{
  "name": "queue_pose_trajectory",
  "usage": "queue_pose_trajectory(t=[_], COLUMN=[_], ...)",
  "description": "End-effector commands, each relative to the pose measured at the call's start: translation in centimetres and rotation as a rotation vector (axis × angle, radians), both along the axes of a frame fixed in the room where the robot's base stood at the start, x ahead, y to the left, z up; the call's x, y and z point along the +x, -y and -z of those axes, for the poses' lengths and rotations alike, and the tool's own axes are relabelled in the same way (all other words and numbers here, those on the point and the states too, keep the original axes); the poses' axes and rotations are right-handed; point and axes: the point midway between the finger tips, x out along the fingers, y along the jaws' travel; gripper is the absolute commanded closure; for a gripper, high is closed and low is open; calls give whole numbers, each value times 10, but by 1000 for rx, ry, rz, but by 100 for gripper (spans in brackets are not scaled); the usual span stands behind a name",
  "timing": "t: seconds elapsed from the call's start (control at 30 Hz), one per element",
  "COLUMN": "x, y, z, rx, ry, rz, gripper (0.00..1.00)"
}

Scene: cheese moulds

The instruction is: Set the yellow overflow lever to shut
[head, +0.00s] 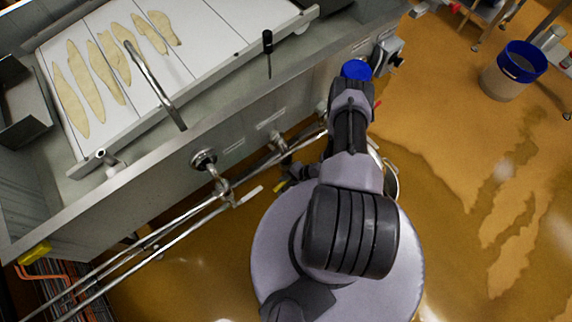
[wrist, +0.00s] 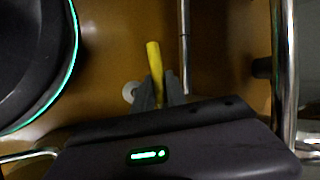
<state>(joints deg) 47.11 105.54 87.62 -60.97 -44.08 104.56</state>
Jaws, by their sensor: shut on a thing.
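The yellow overflow lever (wrist: 153,56) shows in the wrist view as a short yellow bar, with its far end sticking out past my fingers. My gripper (wrist: 159,88) is shut on it, with one grey finger on each side. The fingers hide the lever's near part and its pivot. In the head view a small bit of yellow (head: 280,187) shows beside the dark end of my arm, low by the pipes under the vat. My arm hides most of the gripper there, and I cannot read the lever's set position.
A steel vat (head: 230,122) with white boards stands at upper left. Steel pipes (head: 165,232) with a round fitting (head: 204,159) and a pale handle (head: 251,195) run along its front. In the wrist view a vertical pipe (wrist: 285,70) stands right of my gripper. A blue-rimmed bucket (head: 505,80) stands at far right.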

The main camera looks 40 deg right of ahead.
Motion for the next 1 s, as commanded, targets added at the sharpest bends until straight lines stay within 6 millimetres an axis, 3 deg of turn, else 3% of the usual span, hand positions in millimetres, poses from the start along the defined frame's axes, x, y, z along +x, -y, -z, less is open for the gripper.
queue_pose_trajectory(t=[0.57,0.6,0.7,1.0], x=[1,1,1,0], y=[1,1,0,1], z=[-2,-2,-2,-3], rx=[33,33,33,33], ry=[-1,-1,-1,-2], rz=[2,2,2,1], gripper=[100,78,62,62])
